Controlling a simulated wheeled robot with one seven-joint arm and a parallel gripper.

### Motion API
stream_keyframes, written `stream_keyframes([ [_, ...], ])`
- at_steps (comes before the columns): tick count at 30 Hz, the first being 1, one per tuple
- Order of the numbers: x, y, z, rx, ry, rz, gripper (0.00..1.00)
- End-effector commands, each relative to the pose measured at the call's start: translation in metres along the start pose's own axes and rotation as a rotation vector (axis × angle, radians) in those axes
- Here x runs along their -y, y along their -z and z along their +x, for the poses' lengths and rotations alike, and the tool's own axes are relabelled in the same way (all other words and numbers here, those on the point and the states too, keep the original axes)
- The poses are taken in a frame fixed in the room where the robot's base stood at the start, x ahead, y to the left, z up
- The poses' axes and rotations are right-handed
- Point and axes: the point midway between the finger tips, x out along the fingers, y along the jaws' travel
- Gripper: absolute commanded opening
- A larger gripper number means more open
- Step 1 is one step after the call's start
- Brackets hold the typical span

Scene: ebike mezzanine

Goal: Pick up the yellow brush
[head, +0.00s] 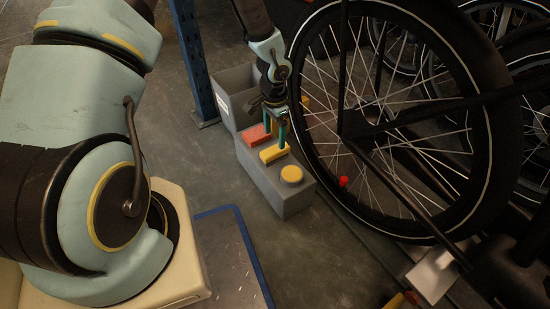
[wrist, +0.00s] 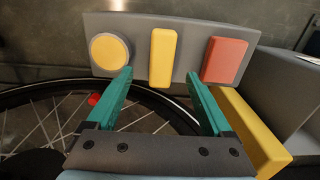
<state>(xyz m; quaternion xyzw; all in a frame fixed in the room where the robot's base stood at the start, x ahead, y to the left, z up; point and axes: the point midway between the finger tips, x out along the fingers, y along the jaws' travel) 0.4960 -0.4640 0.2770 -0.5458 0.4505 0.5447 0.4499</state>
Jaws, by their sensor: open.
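A yellow bar-shaped piece (head: 272,154), which looks like the yellow brush, lies on top of a grey block (head: 285,198), between a red piece (head: 256,134) and a round yellow piece (head: 291,174). In the wrist view the yellow bar (wrist: 162,58) stands out between the red piece (wrist: 225,61) and the yellow disc (wrist: 109,51). My gripper (head: 275,138) is open and empty, its green fingers pointing down at the block. In the wrist view the fingertips (wrist: 157,75) show on either side of the bar, apart from it. Their exact height above it is unclear.
A bicycle wheel (head: 481,165) stands close beside the block on the right. A grey open bin (head: 235,80) sits behind it, near a blue post (head: 196,60). Another yellow bar (wrist: 252,137) is near my right finger. A small red object (head: 344,181) is by the wheel.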

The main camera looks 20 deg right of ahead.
Motion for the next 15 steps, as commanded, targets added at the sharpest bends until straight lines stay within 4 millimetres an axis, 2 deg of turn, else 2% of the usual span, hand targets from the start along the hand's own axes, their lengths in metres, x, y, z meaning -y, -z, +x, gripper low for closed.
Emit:
stream_keyframes([
  [1, -0.001, -0.001, 0.013, 0.002, -0.002, 0.001, 0.85],
  [4, 0.000, -0.001, 0.029, 0.003, -0.001, 0.000, 0.85],
  [11, 0.001, 0.000, 0.045, 0.002, 0.000, -0.002, 0.85],
  [15, 0.002, 0.002, 0.065, 0.002, -0.002, -0.003, 0.85],
])
